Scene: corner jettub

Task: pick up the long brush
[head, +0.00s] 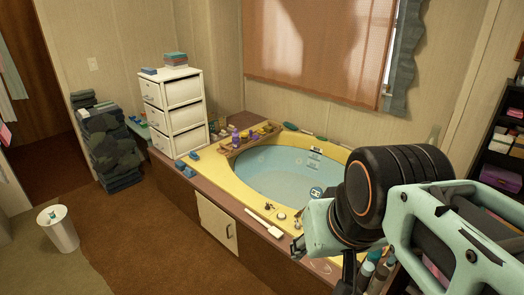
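A white long-handled item that looks like the long brush (264,223) lies flat on the front rim of the corner tub (232,190). Its wider end points toward the lower right. My arm reaches in from the right edge, and my gripper (322,252) is at its end, over the tub's front right rim. The gripper is to the right of the brush and apart from it in the picture. It is partly cut off from view by its own links, so its opening is unclear. No held object shows.
Small bottles and a wooden tray (240,146) crowd the tub's back left rim. Small items sit beside the brush. A white drawer unit (175,108), folded towels (110,150) and a bin (58,228) stand left. Brown floor (140,240) before the tub is clear. Dark shelves (500,150) stand right.

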